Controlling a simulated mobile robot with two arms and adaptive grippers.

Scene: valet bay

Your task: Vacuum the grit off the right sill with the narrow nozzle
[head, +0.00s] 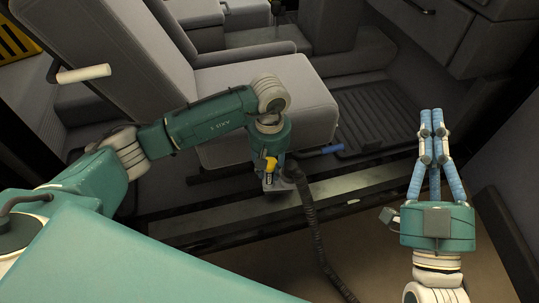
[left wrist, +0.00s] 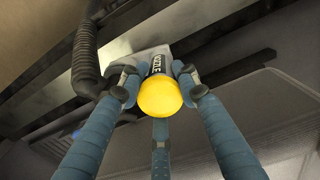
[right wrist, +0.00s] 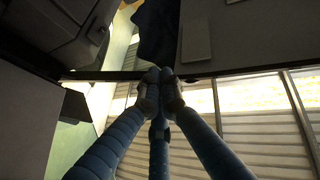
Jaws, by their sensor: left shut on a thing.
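The vacuum tool, with a yellow round end (left wrist: 161,99), a dark lettered band and a grey body, is in my left gripper (left wrist: 158,78). In the left wrist view, the fingers close around it. In the head view, the yellow part (head: 271,165) shows below my left wrist, over the sill (head: 240,204); the fingers are mostly hidden. The tool's tip is hidden, so I cannot tell whether it touches the sill. A pale speck shows on the sill's right part; other grit is not clear. My right gripper (head: 432,113) is shut and empty, its fingertips together.
A black ribbed hose (head: 311,220) hangs from the tool toward the bottom of the picture. The grey car seat (head: 270,105) stands behind the sill. A dark ribbed floor mat (head: 375,115) lies right of it. The door panel (head: 515,170) stands right of my right gripper.

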